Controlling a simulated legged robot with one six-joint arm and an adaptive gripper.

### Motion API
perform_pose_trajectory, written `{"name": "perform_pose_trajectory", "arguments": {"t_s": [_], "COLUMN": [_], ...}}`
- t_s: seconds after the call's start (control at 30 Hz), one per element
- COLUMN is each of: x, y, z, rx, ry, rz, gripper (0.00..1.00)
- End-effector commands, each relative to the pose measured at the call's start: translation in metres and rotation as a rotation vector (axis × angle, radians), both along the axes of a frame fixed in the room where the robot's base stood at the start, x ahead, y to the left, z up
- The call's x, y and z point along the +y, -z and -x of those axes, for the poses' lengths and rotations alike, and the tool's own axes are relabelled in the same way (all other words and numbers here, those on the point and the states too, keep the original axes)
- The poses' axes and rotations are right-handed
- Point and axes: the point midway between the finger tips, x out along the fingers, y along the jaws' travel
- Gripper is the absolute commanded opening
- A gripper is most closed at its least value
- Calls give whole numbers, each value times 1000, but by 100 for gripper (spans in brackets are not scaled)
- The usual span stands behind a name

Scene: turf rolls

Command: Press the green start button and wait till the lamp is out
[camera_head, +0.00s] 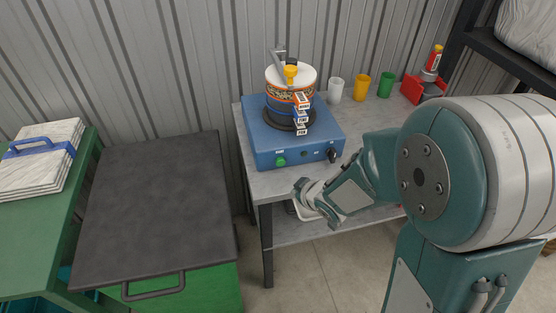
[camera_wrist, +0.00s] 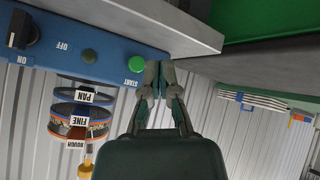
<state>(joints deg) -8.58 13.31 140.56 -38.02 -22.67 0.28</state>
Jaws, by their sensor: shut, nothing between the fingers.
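The green start button (camera_head: 281,162) is on the front of the blue shaker box (camera_head: 260,141), under a START label. In the wrist view the button (camera_wrist: 136,63) is beside my fingertips; whether they touch it I cannot tell. My gripper (camera_head: 300,186) is shut and empty, in front of and slightly below the box's front face. Its fingers (camera_wrist: 160,68) point up in the wrist view. The small round lamp (camera_wrist: 89,56) sits between the button and the black knob (camera_wrist: 22,30). It looks dull dark green, with no clear glow.
A sieve stack (camera_head: 290,105) with PAN, FINE and ROUGH labels stands clamped on the box. White, yellow and green cups (camera_head: 361,87) stand behind on the grey table (camera_head: 262,188). A dark-topped bench (camera_head: 155,205) is at left. A red holder (camera_head: 418,92) is at right.

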Motion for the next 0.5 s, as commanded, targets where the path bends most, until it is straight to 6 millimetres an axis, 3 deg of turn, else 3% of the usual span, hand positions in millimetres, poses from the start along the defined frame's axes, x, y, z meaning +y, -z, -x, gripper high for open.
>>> {"name": "perform_pose_trajectory", "arguments": {"t_s": [0.13,0.5], "x": [11,18], "y": [16,19], "z": [3,3], "rx": [2,0], "ry": [-65,-80], "rz": [-33,-38], "gripper": [0,0]}}
